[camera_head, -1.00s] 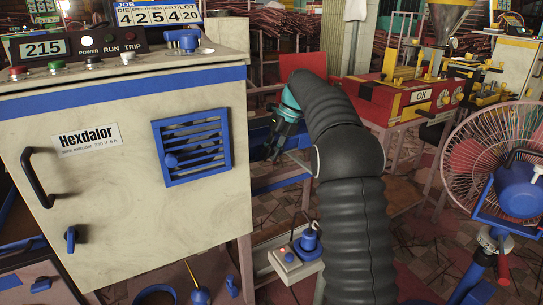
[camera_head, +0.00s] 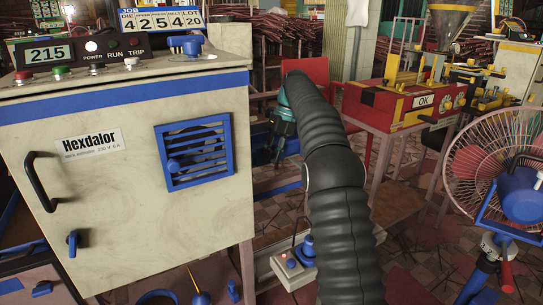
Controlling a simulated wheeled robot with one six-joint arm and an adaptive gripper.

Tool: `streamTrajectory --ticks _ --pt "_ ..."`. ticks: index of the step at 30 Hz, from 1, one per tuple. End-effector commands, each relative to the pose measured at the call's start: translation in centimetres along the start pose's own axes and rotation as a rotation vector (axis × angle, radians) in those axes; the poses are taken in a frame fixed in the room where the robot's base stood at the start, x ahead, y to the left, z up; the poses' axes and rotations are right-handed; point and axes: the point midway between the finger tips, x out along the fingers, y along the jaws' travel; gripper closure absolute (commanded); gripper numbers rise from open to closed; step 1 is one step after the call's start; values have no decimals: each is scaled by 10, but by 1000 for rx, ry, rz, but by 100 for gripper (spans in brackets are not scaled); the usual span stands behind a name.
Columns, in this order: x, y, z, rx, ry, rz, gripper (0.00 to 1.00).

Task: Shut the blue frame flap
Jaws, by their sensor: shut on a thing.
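A blue louvred frame (camera_head: 194,152) with slats and a small round knob is set in the pale front of the Hexdalor cabinet; I cannot tell whether it is the flap. A blue framework (camera_head: 277,184) shows to the right of the cabinet, partly behind my arm. My gripper (camera_head: 275,150), teal with dark fingers, points down in front of this framework, apart from the louvred frame in the picture. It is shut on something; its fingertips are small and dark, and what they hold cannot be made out.
The pale cabinet (camera_head: 110,215) with a black handle fills the left. A white control box (camera_head: 292,268) with a blue knob stands low beneath my arm. A red machine (camera_head: 395,103) stands behind, and a fan (camera_head: 505,165) is at the right. Tiled floor shows between them.

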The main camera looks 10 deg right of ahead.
Motion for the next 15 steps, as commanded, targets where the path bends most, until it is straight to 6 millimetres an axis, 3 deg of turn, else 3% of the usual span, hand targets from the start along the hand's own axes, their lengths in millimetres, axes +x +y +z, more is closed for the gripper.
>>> streamTrajectory --ticks 1,2,5,15 --pt "1 0 1 -1 1 1 100" --pt "1 0 1 -1 1 1 75" --pt "1 0 1 -1 0 1 52" --pt "0 -1 0 1 -1 1 52"
